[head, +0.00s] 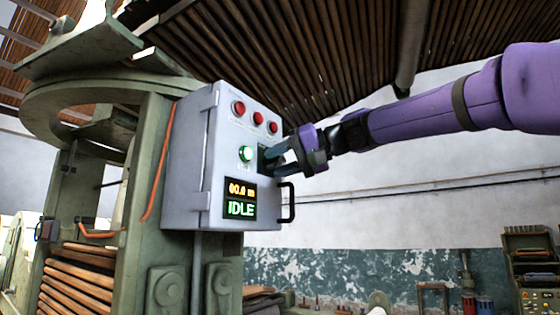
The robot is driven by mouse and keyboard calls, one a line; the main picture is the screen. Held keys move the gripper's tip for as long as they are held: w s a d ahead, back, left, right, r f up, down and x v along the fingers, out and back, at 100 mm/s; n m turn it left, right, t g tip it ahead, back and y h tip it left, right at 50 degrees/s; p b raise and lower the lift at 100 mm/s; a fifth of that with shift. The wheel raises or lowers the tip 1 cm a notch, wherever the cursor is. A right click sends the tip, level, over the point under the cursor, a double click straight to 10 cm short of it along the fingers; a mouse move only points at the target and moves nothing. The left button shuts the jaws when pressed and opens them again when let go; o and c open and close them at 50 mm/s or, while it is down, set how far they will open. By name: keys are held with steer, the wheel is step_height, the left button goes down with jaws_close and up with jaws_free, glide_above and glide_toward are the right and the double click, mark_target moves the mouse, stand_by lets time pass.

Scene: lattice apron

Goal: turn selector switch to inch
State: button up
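A grey control box (190,190) is mounted on the green machine frame. Its front carries a dark square fitting (263,165), probably the selector switch, to the right of the lit green button (245,153). My gripper (274,154) reaches in from the right, its bluish fingers at or just in front of this fitting. The fingers cover most of it, so the knob, its position and its labels cannot be read. I cannot tell whether the fingers touch the knob or have closed on it.
Several red buttons (257,118) sit above the fitting. A black door handle (287,203) sticks out at the box's right edge, below my gripper. An orange cable (159,175) runs down the frame left of the box. Open air lies right of the box.

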steer(key=v, duration=1)
steer(key=shift+d, duration=0.35)
steer(key=shift+s+r, duration=0.1)
steer(key=shift+s, duration=0.05)
steer(key=s+d+f+m+h, duration=0.1)
steer(key=s+d+f+h, duration=0.3)
steer(key=f, duration=1)
steer(key=s+d+f+m+h, duration=0.1)
steer(key=s+d+f+h, duration=0.4)
steer(key=s+f, duration=0.6)
steer(key=s+d+f+m+h, duration=0.2)
steer(key=s+d+f, duration=0.6)
steer(key=f, duration=0.8)
steer(key=h, duration=0.2)
steer(key=shift+f+h, duration=0.3)
steer(key=shift+h, duration=0.1)
